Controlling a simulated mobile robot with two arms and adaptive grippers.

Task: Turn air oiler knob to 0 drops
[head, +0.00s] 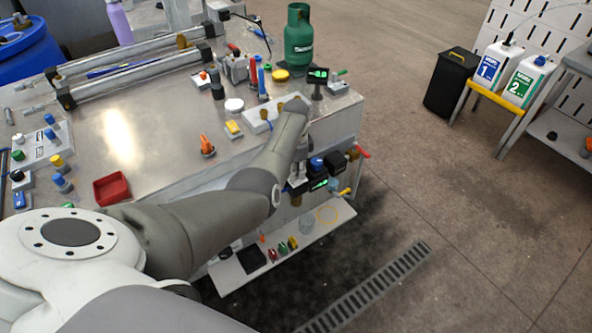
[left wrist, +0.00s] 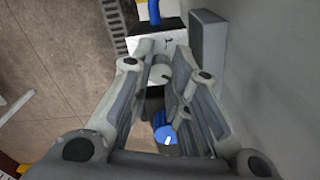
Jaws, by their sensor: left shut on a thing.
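My left gripper (head: 297,186) reaches over the table's right edge and points down beside the air-treatment unit. In the left wrist view, its two fingers (left wrist: 162,62) stand on either side of a small grey round knob (left wrist: 160,75), which seems to be the air oiler knob, and are shut on it. The drop marking cannot be read. A blue knob (left wrist: 165,134) sits below it in that view; a blue knob on the unit also shows in the head view (head: 317,163). Black unit blocks with green displays (head: 335,161) stand just right of the gripper. My right gripper is out of view.
A red-handled valve (head: 362,152) and a yellow handle (head: 345,192) stick out close by. A low shelf (head: 232,273) with small items lies below. The metal tabletop (head: 150,150) carries many parts, and a green gas bottle (head: 298,40) stands behind.

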